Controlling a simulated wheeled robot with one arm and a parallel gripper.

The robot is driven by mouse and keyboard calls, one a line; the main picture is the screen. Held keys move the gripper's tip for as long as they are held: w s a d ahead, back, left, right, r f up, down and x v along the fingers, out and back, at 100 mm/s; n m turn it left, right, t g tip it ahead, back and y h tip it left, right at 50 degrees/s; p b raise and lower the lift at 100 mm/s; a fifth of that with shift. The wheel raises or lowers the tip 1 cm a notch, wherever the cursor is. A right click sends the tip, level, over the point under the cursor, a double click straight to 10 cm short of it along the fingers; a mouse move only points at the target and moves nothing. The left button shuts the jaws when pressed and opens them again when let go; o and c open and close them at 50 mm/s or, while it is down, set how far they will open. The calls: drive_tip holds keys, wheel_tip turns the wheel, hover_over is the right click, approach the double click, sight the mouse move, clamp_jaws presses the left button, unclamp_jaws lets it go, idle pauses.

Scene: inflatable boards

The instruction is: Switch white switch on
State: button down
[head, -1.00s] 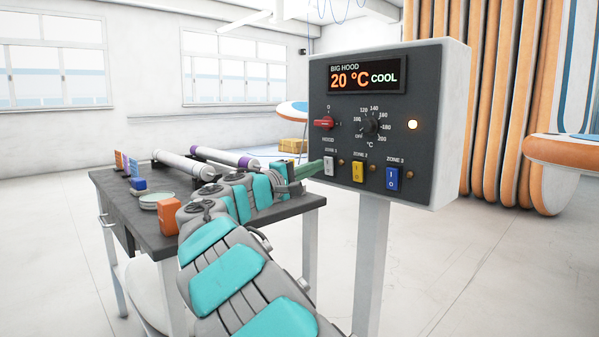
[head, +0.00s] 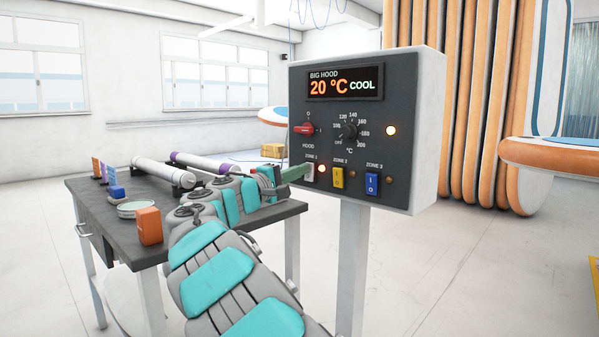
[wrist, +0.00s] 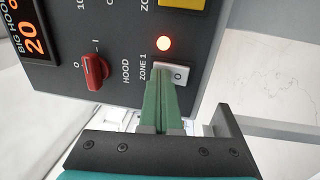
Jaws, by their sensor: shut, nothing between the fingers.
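The white switch (head: 309,173) sits under the ZONE 1 label on the dark control panel (head: 400,160). It also shows in the wrist view (wrist: 180,74), with an "O" mark on its visible side and part of it hidden by my fingers. My gripper (head: 303,171) is shut and empty, its green fingertips at the switch; in the wrist view the fingertips (wrist: 161,72) appear to touch it. The small lamp (wrist: 163,44) beside the switch glows orange-red, and it is lit in the head view too (head: 322,169).
A yellow switch (head: 338,178) and a blue switch (head: 372,184) are to the right, with unlit lamps. A red knob (head: 305,128) and a black dial (head: 349,132) are above. A table (head: 240,222) with rolls and small boxes stands under my arm.

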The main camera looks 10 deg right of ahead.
drive_tip(key=s+a+r, duration=0.2)
drive_tip(key=s+a, duration=0.6)
drive_tip(key=a, duration=0.3)
drive_tip(key=shift+a+b, duration=0.15)
drive_tip(key=shift+b, duration=0.2)
drive_tip(key=shift+s, duration=0.1)
drive_tip(key=s+d+f+m+g+y, duration=0.25)
drive_tip(key=s+d+f, duration=0.2)
drive_tip(key=d, duration=0.55)
drive_tip(key=s+d+f+m+g+y, duration=0.15)
drive_tip(key=s+d+f+g, duration=0.35)
drive_tip(key=d, duration=0.5)
drive_tip(key=s+d+f+m+y, duration=0.1)
drive_tip(key=s+d+f+y, duration=0.15)
drive_tip(key=s+f, duration=0.45)
drive_tip(key=s+f+m+g+y, duration=0.2)
drive_tip(key=s+f+g+y, duration=0.15)
drive_tip(key=s+f, duration=0.85)
drive_tip(key=s+a+f+g+y, duration=0.1)
drive_tip(key=s+a+f+y, duration=0.2)
drive_tip(key=s, duration=0.6)
drive_tip(key=s+a+f+g+y, duration=0.1)
drive_tip(key=s+a+f+y, duration=0.1)
drive_tip(key=s+a+f, duration=0.5)
drive_tip(key=shift+s+a+f+y, duration=0.25)
drive_tip(key=shift+s+a+y, duration=0.15)
drive_tip(key=shift+s+a, duration=0.7)
